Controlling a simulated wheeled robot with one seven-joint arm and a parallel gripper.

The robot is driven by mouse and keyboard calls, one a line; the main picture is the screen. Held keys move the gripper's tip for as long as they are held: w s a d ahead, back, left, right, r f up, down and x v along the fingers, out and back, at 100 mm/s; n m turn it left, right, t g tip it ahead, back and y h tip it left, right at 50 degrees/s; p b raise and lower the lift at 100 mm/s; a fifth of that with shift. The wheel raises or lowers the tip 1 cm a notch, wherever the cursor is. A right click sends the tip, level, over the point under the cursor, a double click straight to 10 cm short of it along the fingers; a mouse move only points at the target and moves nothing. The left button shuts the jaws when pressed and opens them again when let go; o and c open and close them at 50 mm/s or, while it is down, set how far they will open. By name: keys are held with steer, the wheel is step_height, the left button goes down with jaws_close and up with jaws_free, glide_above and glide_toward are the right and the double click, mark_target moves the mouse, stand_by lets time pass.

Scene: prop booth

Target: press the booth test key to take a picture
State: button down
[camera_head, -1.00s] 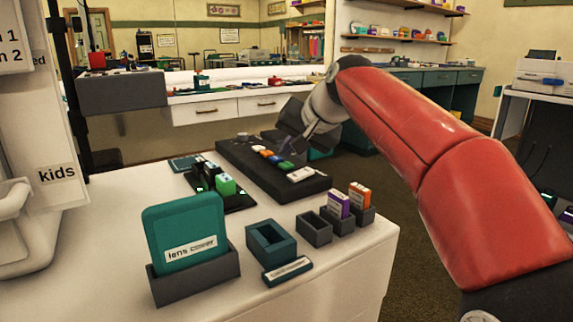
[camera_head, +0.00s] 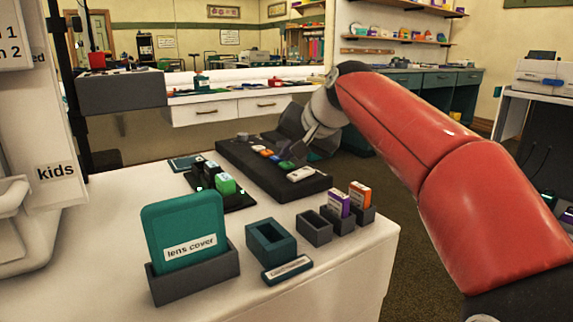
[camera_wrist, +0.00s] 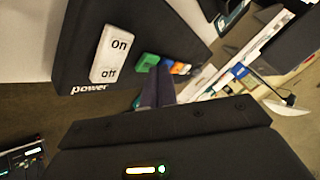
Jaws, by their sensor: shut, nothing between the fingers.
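A black key panel (camera_head: 228,156) lies on the white counter. It bears a row of small coloured keys: an orange key (camera_head: 266,153), a blue key (camera_head: 274,158) and a green key (camera_head: 285,165). A white on/off rocker marked "power" (camera_wrist: 113,53) sits at the panel's near end. No key label reading "test" is legible. My gripper (camera_wrist: 157,72) is shut and empty. In the wrist view its fingertips are close to the green key (camera_wrist: 147,61); I cannot tell whether they touch. In the head view the fingers are hard to make out against the dark panel.
On the counter stand a teal lens cover (camera_head: 183,228) in a grey holder, an empty teal holder (camera_head: 270,241), small grey holders (camera_head: 313,227) with purple and orange cartridges, and a black tray (camera_head: 240,202) of coloured blocks. The counter's right edge is near the panel.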

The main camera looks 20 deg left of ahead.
mark_target(290, 166)
steer(key=shift+f, duration=0.3)
steer(key=shift+r, duration=0.1)
stand_by(0.4)
steer(key=shift+r+p, duration=0.75)
steer(key=shift+p, duration=0.05)
step_height(290, 166, up, 5)
steer(key=p, duration=0.5)
stand_by(0.5)
